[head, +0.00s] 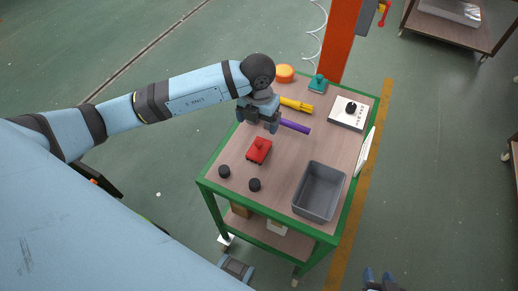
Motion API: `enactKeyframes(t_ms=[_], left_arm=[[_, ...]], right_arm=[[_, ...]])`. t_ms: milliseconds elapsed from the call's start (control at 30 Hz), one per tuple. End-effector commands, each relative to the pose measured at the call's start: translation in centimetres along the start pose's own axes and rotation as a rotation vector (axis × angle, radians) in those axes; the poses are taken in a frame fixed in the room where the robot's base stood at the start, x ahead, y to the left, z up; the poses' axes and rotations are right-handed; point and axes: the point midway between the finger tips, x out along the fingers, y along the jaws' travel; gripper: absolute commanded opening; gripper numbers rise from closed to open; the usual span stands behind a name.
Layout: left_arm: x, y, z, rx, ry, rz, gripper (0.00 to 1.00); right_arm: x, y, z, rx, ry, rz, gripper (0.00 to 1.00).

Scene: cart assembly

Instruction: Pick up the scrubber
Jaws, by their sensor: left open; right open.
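Two knobbed blocks could be the scrubber, and I cannot tell which is meant. A red block with a knob on top (259,151) lies on the cart top, left of its middle. A teal block with a similar knob (318,84) stands at the cart's far edge. My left gripper (259,126) is open and empty, pointing down over the cart's left side, just beyond the red block and apart from it. My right gripper (379,279) is open, low at the bottom edge of the view and away from the cart; it is partly cut off.
The green-framed cart (276,195) also holds a purple rod (296,126), a yellow tool (297,105), an orange disc (285,73), two black knobs (224,171), a white box with a black dial (347,113) and an empty grey bin (319,192). An orange post (341,38) stands behind.

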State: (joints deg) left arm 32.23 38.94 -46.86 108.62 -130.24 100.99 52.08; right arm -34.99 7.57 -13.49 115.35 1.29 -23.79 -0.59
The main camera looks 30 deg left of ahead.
Motion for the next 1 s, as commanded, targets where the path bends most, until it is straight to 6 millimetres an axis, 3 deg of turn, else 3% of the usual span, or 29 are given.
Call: enactKeyframes(t_ms=[100, 300, 533, 800, 1000], left_arm=[[2.6, -0.1, -0.1, -0.001, 0.006, -0.002, 0.88], [5.7, -0.1, -0.1, 0.001, 0.004, -0.004, 0.88], [7.3, -0.3, -0.2, 0.002, 0.004, -0.005, 0.88], [11.1, -0.4, -0.1, 0.002, 0.003, -0.005, 0.88], [11.6, -0.4, -0.1, 0.003, 0.002, -0.005, 0.88]], right_arm=[[0.0, 0.0, -0.1, -0.001, 0.002, 0.000, 0.43], [-0.1, 0.1, -0.2, -0.001, 0.004, 0.001, 0.43], [-0.1, 0.1, -0.3, -0.002, 0.004, 0.002, 0.43], [-0.3, 0.1, -0.5, -0.006, 0.010, 0.003, 0.43], [-0.3, 0.1, -0.4, -0.007, 0.008, 0.003, 0.43]])
